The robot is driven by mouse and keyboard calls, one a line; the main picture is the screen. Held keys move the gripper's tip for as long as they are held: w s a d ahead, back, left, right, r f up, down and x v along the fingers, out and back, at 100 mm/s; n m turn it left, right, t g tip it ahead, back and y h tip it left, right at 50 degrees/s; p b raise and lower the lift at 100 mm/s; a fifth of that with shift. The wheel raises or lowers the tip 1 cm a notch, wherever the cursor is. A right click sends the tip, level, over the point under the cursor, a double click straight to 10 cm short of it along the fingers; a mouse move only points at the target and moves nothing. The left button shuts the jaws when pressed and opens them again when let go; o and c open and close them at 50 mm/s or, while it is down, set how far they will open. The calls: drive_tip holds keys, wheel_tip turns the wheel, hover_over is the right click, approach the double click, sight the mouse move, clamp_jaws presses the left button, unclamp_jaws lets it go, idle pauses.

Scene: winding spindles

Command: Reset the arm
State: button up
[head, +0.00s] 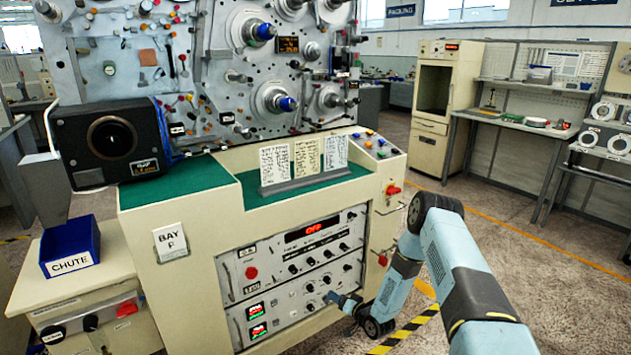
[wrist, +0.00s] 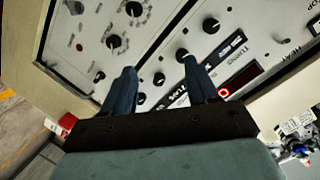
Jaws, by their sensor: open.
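My arm (head: 440,245) is light blue with dark joints and reaches down from the right in the head view. My gripper (head: 336,297) is small in that view, close in front of the lower control panel of the bay F machine. In the wrist view my gripper (wrist: 162,82) is open, with two blue-grey fingers apart and nothing between them. Behind the fingers is the white control panel (wrist: 150,50) with several black knobs and a red lit display (wrist: 240,80). Whether the fingertips touch the panel cannot be told.
The bay F machine (head: 150,205) fills the left and middle, with winding spindles (head: 275,98) above. A blue chute bin (head: 70,250) stands at lower left. A red knob (head: 392,190) juts from the machine's right side. Free floor (head: 540,270) lies at right, towards workbenches.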

drive_tip(key=w+d+r+n+g+h, duration=0.1)
drive_tip(key=w+r, duration=0.2)
drive_tip(key=r, duration=0.3)
drive_tip(key=w+d+r+n+h, duration=0.1)
drive_tip(key=w+d+r, duration=0.1)
drive_tip(key=r, duration=0.5)
drive_tip(key=s+d+r+g+h, duration=0.1)
drive_tip(key=d+r+h, duration=0.15)
drive_tip(key=r, duration=0.85)
drive_tip(key=s+d+r+h, duration=0.1)
drive_tip(key=d+r+h, duration=0.15)
drive_tip(key=r, duration=0.95)
drive_tip(key=s+d+r+g+h, duration=0.1)
drive_tip(key=s+d+r, duration=0.2)
drive_tip(key=s+r, duration=0.9)
drive_tip(key=s+d+r+g+h, duration=0.2)
drive_tip(key=s+d+r, duration=0.1)
drive_tip(key=s+r, duration=0.9)
drive_tip(key=s+r+m+g+y, duration=0.1)
drive_tip(key=s+r, duration=0.2)
drive_tip(key=s, duration=2.1)
drive_tip(key=shift+s+g, duration=0.25)
drive_tip(key=shift+g, duration=0.15)
